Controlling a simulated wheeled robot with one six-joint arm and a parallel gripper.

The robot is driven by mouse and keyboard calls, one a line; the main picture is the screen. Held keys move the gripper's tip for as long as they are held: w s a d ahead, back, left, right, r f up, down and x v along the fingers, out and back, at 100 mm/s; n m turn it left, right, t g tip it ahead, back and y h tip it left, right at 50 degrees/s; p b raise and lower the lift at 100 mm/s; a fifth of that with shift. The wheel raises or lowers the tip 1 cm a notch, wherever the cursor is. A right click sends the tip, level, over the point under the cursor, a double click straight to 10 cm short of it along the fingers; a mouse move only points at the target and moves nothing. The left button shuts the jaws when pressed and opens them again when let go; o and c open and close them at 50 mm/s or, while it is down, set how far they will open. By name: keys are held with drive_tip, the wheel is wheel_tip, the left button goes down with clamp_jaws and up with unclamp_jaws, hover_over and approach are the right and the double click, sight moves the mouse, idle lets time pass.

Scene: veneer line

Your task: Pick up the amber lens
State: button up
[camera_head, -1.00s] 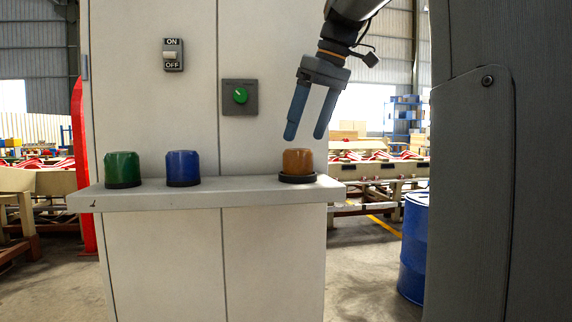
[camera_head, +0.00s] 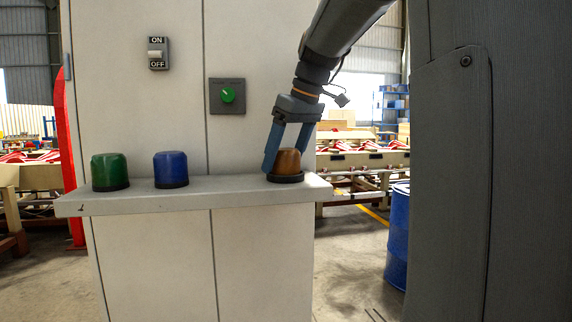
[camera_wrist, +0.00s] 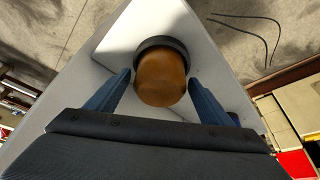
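The amber lens (camera_head: 288,162) stands upright in a black ring base at the right end of a pale shelf (camera_head: 225,197). My gripper (camera_head: 281,163) is open, its two blue fingers lowered to the lens. In the wrist view the amber lens (camera_wrist: 161,80) lies between and just beyond the fingertips of my gripper (camera_wrist: 160,78), with a gap showing on each side. The head view shows one finger at the lens's left; the other is partly hidden behind the lens.
A green lens (camera_head: 110,171) and a blue lens (camera_head: 171,168) stand on the shelf to the left. The cabinet panel behind carries an ON/OFF switch (camera_head: 157,53) and a green knob (camera_head: 227,95). A blue drum (camera_head: 398,235) stands on the floor at right.

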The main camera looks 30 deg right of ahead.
drive_tip(key=c, duration=1)
